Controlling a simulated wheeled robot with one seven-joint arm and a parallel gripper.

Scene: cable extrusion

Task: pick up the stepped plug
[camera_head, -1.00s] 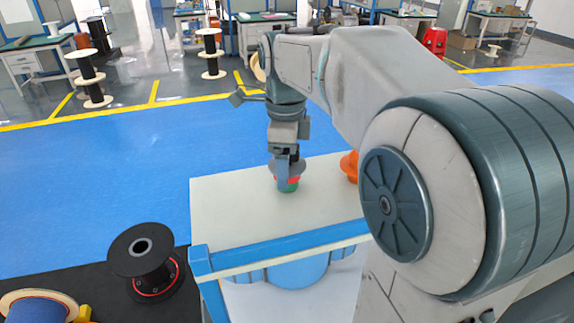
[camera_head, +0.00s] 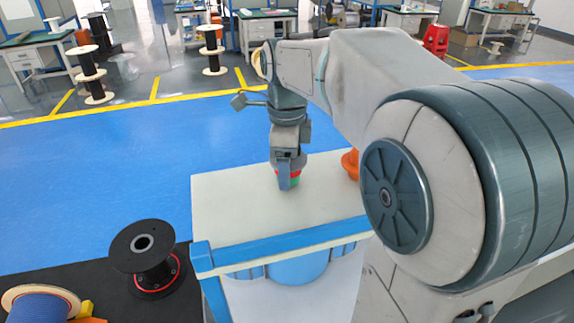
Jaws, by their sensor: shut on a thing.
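The stepped plug (camera_head: 295,179) shows as a small piece with red and green bands, standing on or just above the pale tabletop (camera_head: 235,215). My gripper (camera_head: 284,182) points straight down and is shut on it. The near finger covers part of the plug, and my wrist hides its top. I cannot tell whether its base touches the table.
An orange object (camera_head: 350,163) stands on the table to the right of my gripper, partly behind my arm. A black spool (camera_head: 143,258) and a spool of blue cable (camera_head: 40,306) are at the lower left. The table's left part is clear.

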